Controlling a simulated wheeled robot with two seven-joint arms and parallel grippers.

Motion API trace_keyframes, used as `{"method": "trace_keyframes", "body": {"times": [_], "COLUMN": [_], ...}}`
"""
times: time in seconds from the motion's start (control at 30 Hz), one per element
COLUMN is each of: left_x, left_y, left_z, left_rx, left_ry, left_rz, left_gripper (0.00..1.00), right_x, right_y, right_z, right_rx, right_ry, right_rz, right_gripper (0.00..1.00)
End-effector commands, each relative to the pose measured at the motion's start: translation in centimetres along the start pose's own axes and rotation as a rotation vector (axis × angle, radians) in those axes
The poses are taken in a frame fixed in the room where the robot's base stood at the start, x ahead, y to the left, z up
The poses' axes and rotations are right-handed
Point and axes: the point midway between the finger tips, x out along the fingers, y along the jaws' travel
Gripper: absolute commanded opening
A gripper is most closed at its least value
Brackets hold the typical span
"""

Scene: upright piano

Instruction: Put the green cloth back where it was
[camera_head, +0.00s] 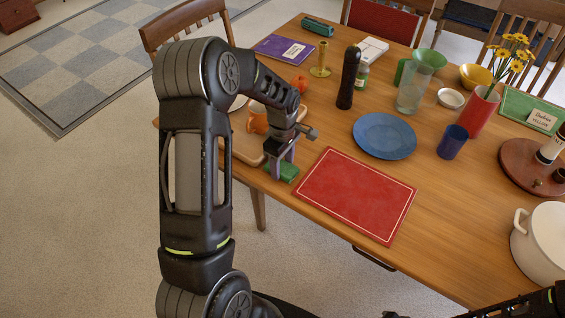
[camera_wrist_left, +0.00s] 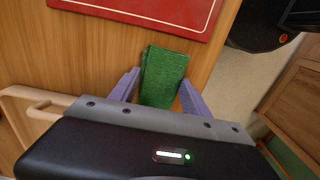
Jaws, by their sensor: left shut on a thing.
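The green cloth (camera_head: 284,172) is a small folded piece at the front left edge of the wooden table, just left of the red placemat. In the left wrist view the green cloth (camera_wrist_left: 163,77) lies between the two purple-grey fingers. My left gripper (camera_head: 282,160) points down over it and is shut on it; it also shows in the left wrist view (camera_wrist_left: 158,90). Whether the cloth touches the table is hard to tell. Only part of my right arm shows at the lower right of the head view; its gripper is not visible.
The red placemat (camera_head: 355,194) lies right of the cloth. A wooden tray (camera_head: 247,151) with an orange mug (camera_head: 257,119) is close on the left.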

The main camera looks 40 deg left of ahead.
Motion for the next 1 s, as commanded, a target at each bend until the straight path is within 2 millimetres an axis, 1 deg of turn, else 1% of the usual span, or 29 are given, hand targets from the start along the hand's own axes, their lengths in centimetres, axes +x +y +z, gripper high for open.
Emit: {"method": "trace_keyframes", "body": {"times": [0.17,0.27,0.3,0.57,0.83,0.93,1.0], "left_x": [0.0,0.4,0.4,0.2,0.1,-0.3,-0.8], "left_y": [0.0,0.0,0.0,0.0,0.0,0.1,0.2], "left_z": [0.0,0.0,0.0,0.0,0.0,0.0,0.0], "left_rx": [0.001,0.001,0.001,0.001,0.001,0.001,0.001], "left_ry": [0.0,0.0,0.0,0.0,0.0,0.001,0.002], "left_rz": [0.001,0.001,0.001,0.001,0.001,0.002,0.005], "left_gripper": [0.17,0.17,0.56,0.77,0.77,0.77,0.77], "right_x": [0.1,0.4,0.4,0.3,0.2,-0.1,0.2], "right_y": [0.0,0.1,0.2,0.1,0.1,-0.1,0.1], "right_z": [0.0,0.0,0.0,0.0,0.0,0.0,0.0], "right_rx": [0.0,0.0,0.0,0.0,0.0,0.0,0.0], "right_ry": [0.0,0.0,0.0,0.0,0.0,0.0,0.0], "right_rz": [0.0,0.0,0.0,0.0,0.0,0.0,0.0], "right_gripper": [0.36,0.36,0.36,0.36,0.36,0.36,0.36]}}
